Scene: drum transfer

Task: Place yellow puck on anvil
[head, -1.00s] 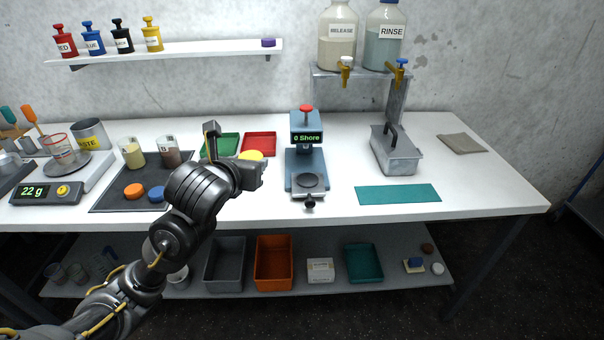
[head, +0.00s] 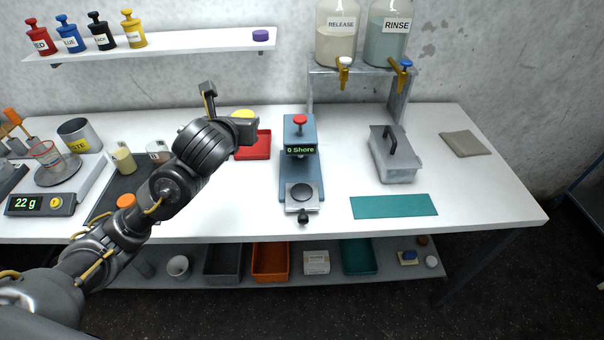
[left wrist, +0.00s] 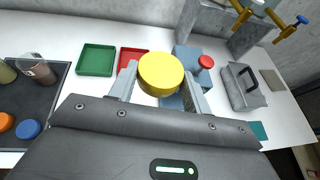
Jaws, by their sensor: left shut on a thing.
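The yellow puck (left wrist: 161,73) is held between the two fingers of my left gripper (left wrist: 160,85), which is shut on it. In the head view the puck (head: 243,114) shows as a yellow sliver above my left gripper (head: 232,118), raised over the table near the red tray. The anvil (head: 302,193) is the dark round plate at the foot of the blue Shore tester (head: 299,150), whose display reads 0 Shore. It is bare, to the right of and in front of the gripper. My right gripper is in neither view.
The red tray (head: 254,152) and green tray (left wrist: 97,60) lie behind the gripper. A grey lidded box (head: 395,165) and teal mat (head: 394,207) are right of the tester. An orange puck (head: 126,201) lies on the dark mat. Open table lies in front of the red tray.

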